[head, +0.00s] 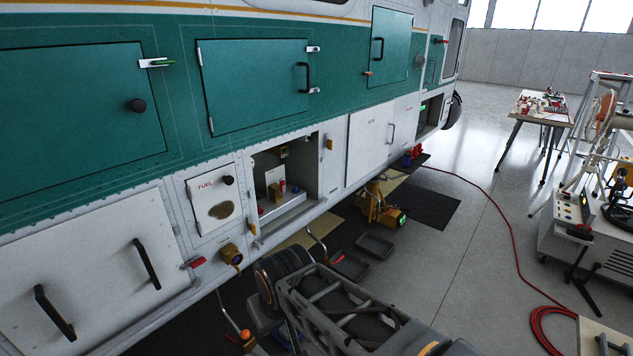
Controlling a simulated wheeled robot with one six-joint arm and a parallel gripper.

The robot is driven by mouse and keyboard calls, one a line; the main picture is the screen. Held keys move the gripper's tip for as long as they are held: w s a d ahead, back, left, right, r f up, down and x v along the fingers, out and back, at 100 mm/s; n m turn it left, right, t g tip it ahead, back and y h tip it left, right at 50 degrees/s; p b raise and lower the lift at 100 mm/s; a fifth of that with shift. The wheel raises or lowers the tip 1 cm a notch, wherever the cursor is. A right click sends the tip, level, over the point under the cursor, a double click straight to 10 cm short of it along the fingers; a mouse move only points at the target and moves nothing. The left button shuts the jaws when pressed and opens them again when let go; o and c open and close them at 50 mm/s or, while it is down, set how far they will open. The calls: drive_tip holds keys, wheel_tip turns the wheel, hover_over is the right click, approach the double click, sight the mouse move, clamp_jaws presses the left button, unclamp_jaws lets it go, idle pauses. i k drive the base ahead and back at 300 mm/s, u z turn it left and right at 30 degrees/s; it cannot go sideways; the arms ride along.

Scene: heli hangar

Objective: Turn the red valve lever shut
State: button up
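Several small red parts show, and I cannot tell for sure which is the valve lever. A red lever-like piece (193,262) sticks out from the lower white side of the helicopter, left of a brass-coloured fitting (231,255) and below the FUEL panel (213,205). A small red handle (440,41) sits farther along the green side. Another red-tipped piece (338,258) lies low near the floor. I make out no gripper fingers. A dark grey frame with black ribbed rings, probably my arm, fills the bottom middle and hides what is behind it.
An open bay (285,180) holds small fittings. Black trays (375,245) and a yellow device (378,205) are on the floor by the helicopter. A red hose (507,225) crosses the floor. A grey cart (590,245) and a table (540,110) stand right. Floor between is mostly clear.

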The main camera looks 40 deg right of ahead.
sight(282, 183)
drive_tip(key=z, duration=2.05)
drive_tip(key=i, duration=1)
drive_tip(key=u, duration=2.8)
